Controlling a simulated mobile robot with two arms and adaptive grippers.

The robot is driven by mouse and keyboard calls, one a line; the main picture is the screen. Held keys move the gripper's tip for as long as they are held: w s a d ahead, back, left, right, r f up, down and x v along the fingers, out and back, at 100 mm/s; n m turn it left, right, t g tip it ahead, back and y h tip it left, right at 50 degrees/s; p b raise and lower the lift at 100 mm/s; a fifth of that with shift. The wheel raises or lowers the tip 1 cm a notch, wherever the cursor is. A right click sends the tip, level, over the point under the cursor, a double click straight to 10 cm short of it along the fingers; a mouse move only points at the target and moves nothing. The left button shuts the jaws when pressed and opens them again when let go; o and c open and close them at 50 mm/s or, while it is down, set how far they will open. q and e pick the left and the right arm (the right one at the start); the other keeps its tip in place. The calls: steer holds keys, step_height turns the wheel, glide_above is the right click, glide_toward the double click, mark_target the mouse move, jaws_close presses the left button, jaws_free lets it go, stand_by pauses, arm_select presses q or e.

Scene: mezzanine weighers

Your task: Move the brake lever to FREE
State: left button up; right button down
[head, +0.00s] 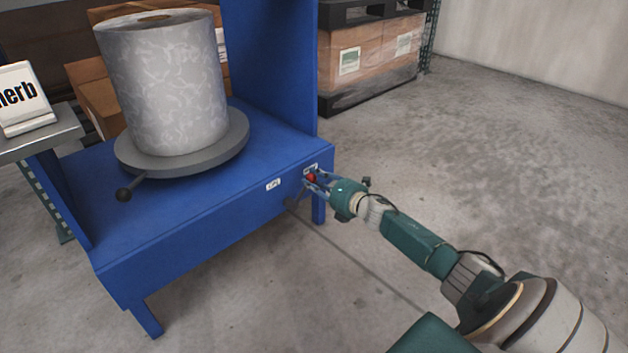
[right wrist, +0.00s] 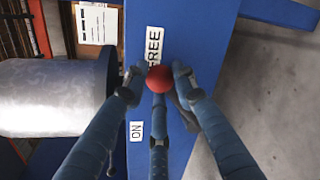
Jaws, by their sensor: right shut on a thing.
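The brake lever's red ball knob (head: 312,178) is at the front face of the blue frame (head: 210,213), just below the FREE label (head: 310,168). My right gripper (head: 316,182) is shut on the knob. In the right wrist view, the red knob (right wrist: 159,79) sits between the fingers, right at the end of the FREE label (right wrist: 154,46). The ON label (right wrist: 136,131) is well away from it and also shows in the head view (head: 273,184). The lever's shaft is mostly hidden by the fingers. My left gripper is not in view.
A grey roll (head: 165,85) stands on a round grey turntable (head: 215,150) with a black-knobbed handle (head: 124,194). A sign (head: 25,98) stands on a grey shelf at left. Wrapped boxes (head: 365,55) are at the back. The floor at right is clear.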

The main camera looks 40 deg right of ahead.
steer(key=shift+d, duration=0.2)
steer(key=c, duration=1.4)
jaws_free()
steer(key=shift+s+a, duration=0.1)
steer(key=s, duration=0.4)
steer(key=s+r, duration=0.1)
steer(key=s, duration=0.2)
steer(key=s+r, duration=0.1)
steer(key=s, duration=0.3)
steer(key=shift+s, duration=0.35)
